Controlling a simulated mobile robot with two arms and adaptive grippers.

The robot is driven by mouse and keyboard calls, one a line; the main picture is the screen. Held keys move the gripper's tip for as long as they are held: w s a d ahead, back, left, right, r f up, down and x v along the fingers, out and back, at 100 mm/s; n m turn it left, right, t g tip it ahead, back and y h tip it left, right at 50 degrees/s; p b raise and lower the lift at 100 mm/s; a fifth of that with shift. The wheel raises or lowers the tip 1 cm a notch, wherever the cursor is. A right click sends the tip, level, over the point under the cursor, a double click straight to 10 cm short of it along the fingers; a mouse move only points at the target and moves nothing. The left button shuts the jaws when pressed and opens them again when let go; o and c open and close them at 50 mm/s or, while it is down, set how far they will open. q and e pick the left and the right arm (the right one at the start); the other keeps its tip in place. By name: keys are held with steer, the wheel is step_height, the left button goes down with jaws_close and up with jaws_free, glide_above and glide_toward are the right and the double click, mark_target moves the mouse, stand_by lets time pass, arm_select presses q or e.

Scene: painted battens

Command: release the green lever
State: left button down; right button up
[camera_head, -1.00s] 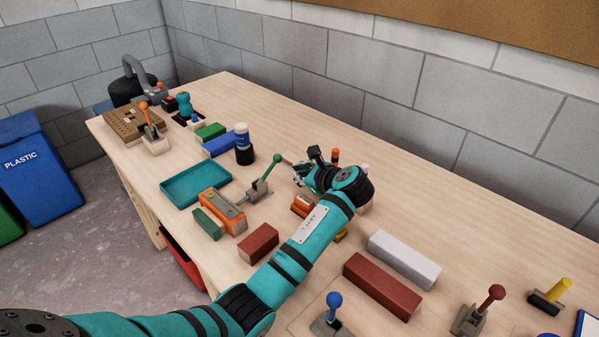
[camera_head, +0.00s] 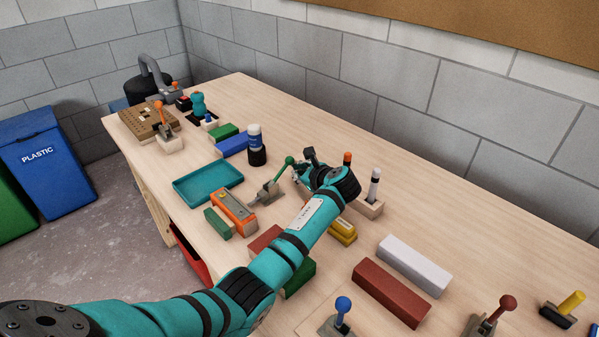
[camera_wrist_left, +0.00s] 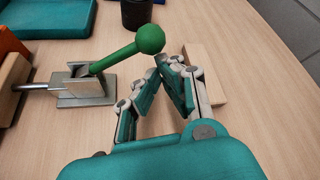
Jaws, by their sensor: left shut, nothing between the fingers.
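The green lever (camera_head: 281,173) has a round green knob and stands tilted in a grey metal bracket on the table. In the left wrist view the green lever (camera_wrist_left: 120,53) leans up to the right, its knob just beyond and left of my fingertips. My left gripper (camera_head: 300,171) is beside the knob, on its right in the head view. In the left wrist view the gripper (camera_wrist_left: 168,72) is shut with its fingertips together and nothing between them. A small gap seems to show between knob and fingers; contact is hard to judge. My right gripper is not in view.
A blue lever (camera_head: 342,305) and a red-brown lever (camera_head: 503,306) are nearer. A red-brown batten (camera_head: 391,292) lies at right. The back right table is clear.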

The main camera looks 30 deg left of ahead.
arm_select(q)
steer(key=shift+s+r+p, duration=0.1)
steer(key=shift+r+p, duration=0.2)
steer(key=shift+p, duration=0.05)
